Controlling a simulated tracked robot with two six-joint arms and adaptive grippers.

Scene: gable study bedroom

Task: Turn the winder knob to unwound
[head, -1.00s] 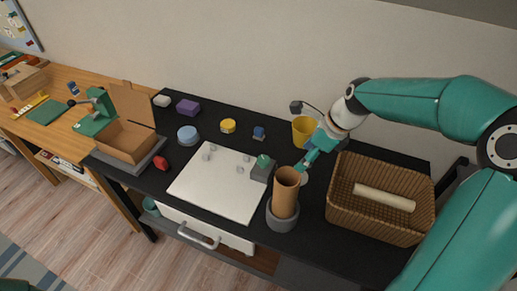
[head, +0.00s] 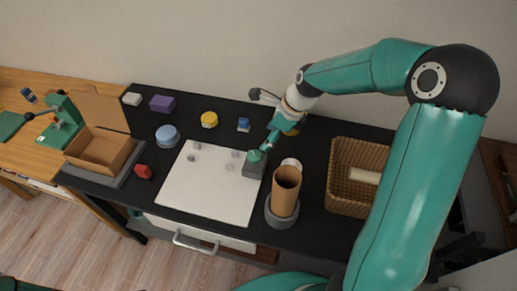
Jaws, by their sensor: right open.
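The winder looks like a small grey block (head: 255,169) with a rounded teal knob (head: 254,156) on top. It stands at the right edge of the white board, left of the brown tube. My right gripper (head: 265,149) is open and comes down from the upper right, its fingertips right at the knob. I cannot tell whether they touch it. The fingers partly cover the knob, and no mark of its turn position is readable. My left gripper is not in the head view.
A brown tube (head: 286,184) stands in a grey holder (head: 280,218) close to the winder. A wicker basket (head: 345,199) is at right.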

